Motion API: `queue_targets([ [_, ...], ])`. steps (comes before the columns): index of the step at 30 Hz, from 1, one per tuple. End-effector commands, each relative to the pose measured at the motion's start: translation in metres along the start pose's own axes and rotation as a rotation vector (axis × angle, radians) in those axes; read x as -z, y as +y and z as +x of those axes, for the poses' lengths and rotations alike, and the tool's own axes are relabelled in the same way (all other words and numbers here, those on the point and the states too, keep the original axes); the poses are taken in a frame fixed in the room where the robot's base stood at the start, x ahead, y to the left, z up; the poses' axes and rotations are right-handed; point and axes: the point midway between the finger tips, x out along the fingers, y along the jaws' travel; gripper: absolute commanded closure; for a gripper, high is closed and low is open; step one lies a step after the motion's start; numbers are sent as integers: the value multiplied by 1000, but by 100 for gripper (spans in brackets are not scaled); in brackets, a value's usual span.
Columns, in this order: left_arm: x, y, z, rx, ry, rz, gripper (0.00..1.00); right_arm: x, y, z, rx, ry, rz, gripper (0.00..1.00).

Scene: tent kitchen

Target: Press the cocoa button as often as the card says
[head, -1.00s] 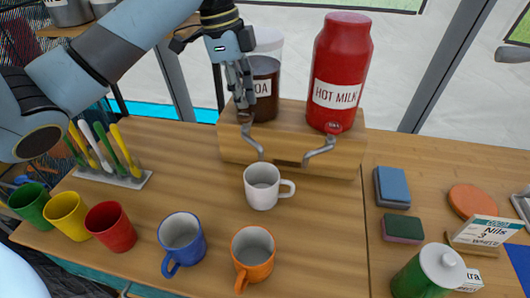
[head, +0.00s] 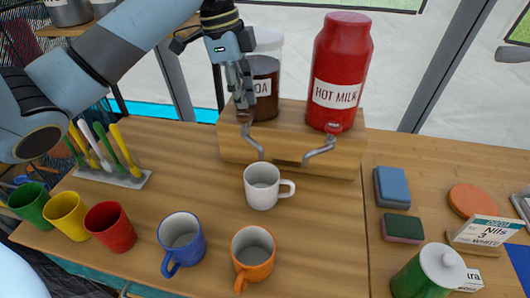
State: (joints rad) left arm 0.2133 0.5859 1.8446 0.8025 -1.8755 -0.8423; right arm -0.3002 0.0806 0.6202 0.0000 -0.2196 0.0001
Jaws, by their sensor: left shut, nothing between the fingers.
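My left gripper (head: 242,108) is shut and empty, pointing down in front of the cocoa jar (head: 265,92), at the top front of the wooden dispenser block (head: 290,157). Its tips hide the spot where the cocoa button would be, so I cannot tell whether they touch it. The white mug (head: 262,186) stands upright below the cocoa spout (head: 254,140); its inside looks pale. The card (head: 485,231) at the right reads "Nils", "3" and "WHITE" and stands in a wooden holder. My right gripper is not in view.
The red hot milk jar (head: 340,70) stands right of the cocoa, with its own button (head: 333,126) and spout. Blue (head: 182,240), orange (head: 253,254), red (head: 110,227), yellow and green mugs stand in front and left. A green lidded pot (head: 429,272) is at the front right.

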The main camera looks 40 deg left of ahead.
Motion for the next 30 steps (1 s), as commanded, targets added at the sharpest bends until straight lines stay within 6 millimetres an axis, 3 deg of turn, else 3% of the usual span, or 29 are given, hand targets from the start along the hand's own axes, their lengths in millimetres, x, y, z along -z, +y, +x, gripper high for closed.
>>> queue_targets([
  [30,-6,1,32,-3,0,-1,100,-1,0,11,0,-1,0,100],
])
